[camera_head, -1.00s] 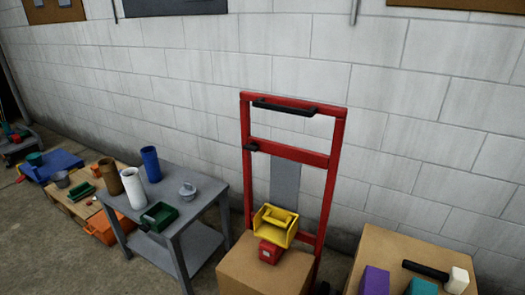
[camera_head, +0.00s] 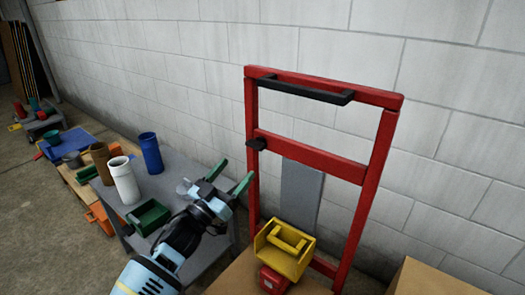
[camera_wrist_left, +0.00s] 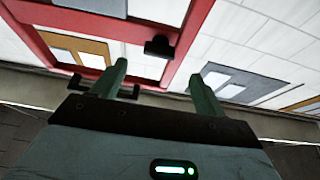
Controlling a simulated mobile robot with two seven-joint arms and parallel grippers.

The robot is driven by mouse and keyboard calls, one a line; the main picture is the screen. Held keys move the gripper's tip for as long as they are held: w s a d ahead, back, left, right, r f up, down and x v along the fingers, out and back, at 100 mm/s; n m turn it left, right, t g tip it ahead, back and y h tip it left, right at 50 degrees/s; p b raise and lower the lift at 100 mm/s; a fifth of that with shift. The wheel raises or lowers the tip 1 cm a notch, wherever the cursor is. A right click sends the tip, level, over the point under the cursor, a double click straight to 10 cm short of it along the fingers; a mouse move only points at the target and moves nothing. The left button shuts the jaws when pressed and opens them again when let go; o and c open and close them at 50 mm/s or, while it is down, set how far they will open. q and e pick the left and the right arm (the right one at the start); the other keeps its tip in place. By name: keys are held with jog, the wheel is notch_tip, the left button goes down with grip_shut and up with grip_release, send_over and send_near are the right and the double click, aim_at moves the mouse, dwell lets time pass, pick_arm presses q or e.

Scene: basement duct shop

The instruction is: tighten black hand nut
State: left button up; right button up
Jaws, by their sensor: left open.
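The black hand nut (camera_head: 257,144) sticks out from the left upright of a red hand truck frame (camera_head: 310,157), at the level of its crossbar. It also shows as a dark knob in the left wrist view (camera_wrist_left: 159,46), beyond the fingers and between them. My left gripper (camera_head: 232,176) is open and empty, with green fingers. In the head view it is left of and a little below the nut, apart from it. The fingers also show in the left wrist view (camera_wrist_left: 158,70). My right gripper is in neither view.
A black handle (camera_head: 305,90) spans the frame's top. A yellow bin (camera_head: 284,250) and a red box (camera_head: 272,281) sit low in front of it. A grey table (camera_head: 180,180) at left holds a blue cup (camera_head: 151,153), a white cup (camera_head: 124,181) and a green bin (camera_head: 148,217).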

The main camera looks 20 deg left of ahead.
aim_at(253, 148)
pick_arm(q)
jog(key=x, duration=0.7)
jog(key=shift+w+d+r, duration=0.1)
jog(key=shift+w+r, duration=0.1)
jog(key=shift+r, duration=0.1)
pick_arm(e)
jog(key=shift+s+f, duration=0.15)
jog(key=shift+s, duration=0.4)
pick_arm(q)
jog(key=c, duration=1)
